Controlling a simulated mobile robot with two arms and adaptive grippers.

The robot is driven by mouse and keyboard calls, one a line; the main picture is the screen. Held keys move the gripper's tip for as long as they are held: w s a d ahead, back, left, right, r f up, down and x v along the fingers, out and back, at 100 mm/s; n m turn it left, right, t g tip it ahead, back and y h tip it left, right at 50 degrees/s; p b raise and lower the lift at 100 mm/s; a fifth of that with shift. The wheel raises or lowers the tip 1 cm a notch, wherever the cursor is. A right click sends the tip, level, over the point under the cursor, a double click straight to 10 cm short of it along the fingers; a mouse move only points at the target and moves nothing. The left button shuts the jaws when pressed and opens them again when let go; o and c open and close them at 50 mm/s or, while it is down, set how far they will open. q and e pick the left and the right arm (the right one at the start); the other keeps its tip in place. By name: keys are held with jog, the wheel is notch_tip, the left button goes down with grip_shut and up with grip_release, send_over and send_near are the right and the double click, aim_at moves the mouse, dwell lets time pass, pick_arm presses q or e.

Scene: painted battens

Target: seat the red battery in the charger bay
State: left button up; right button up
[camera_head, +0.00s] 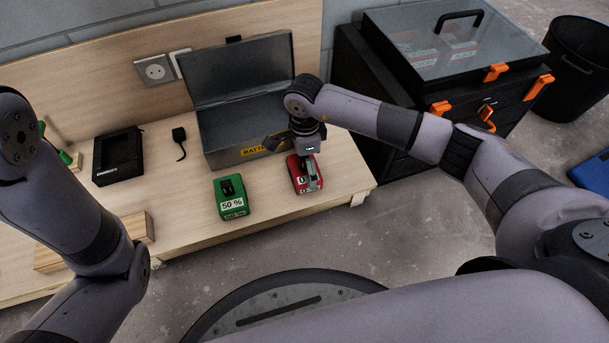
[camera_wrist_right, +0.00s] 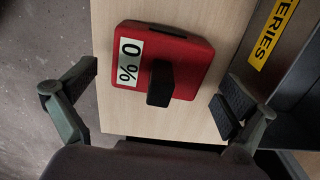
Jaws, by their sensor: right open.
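The red battery (camera_head: 306,187), labelled 0 %, stands on the bench near its front right edge. In the right wrist view it (camera_wrist_right: 196,53) lies between the two spread fingers, with a black raised terminal post. My right gripper (camera_head: 307,163) is open above the red battery; in the wrist view its fingers (camera_wrist_right: 157,92) stand apart on either side of it, with visible gaps. The charger (camera_head: 118,170), a black tray-like unit, lies on the bench at the left with its bay looking empty. My left arm crosses the left side; its gripper is out of view.
A green battery (camera_head: 232,208) labelled 50 % stands left of the red one. Behind is an open grey metal box (camera_head: 222,152) marked for batteries. Bench space between charger and green battery is clear.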

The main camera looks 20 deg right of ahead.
notch_tip(320, 180, down, 2)
jog(key=shift+f+b, duration=0.15)
jog(key=shift+b, duration=0.35)
jog(key=shift+c, duration=0.2)
jog(key=c, duration=1.4)
